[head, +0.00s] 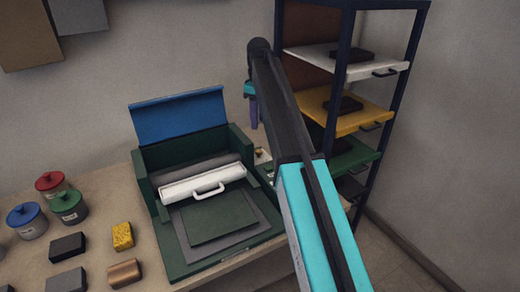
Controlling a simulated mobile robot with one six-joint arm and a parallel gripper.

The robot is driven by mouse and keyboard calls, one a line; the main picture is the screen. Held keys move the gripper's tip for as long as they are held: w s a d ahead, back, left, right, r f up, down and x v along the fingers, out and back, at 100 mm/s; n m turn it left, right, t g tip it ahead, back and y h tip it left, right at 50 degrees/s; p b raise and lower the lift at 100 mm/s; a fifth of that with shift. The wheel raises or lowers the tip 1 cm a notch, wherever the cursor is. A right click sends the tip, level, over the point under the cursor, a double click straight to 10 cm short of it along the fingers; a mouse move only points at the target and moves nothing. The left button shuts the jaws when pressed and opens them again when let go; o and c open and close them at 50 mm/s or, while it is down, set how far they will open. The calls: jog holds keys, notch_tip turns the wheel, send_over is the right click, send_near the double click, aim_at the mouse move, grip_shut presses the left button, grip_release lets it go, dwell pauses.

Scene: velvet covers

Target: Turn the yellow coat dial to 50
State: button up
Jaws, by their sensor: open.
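The yellow coat dial cannot be made out in this view. A green machine (158,172) with a raised blue lid (180,116) stands on the bench. A small pale patch (262,156) shows at its right side, partly behind my arm, too small to read. My gripper (254,118) points down beyond my arm, above the machine's right side, and is mostly hidden by the arm. It is open, and nothing shows held in it.
A white roller cover with a handle (208,186) lies across the machine. Lidded pots (68,206), a yellow sponge (122,236) and dark blocks (67,247) sit at left. A dark rack (346,70) with coloured shelves stands at right, close to my arm.

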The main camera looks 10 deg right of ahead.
aim_at(259, 151)
jog(key=shift+f+p, duration=1.7)
jog(key=shift+f, duration=5.25)
jog(key=c, duration=1)
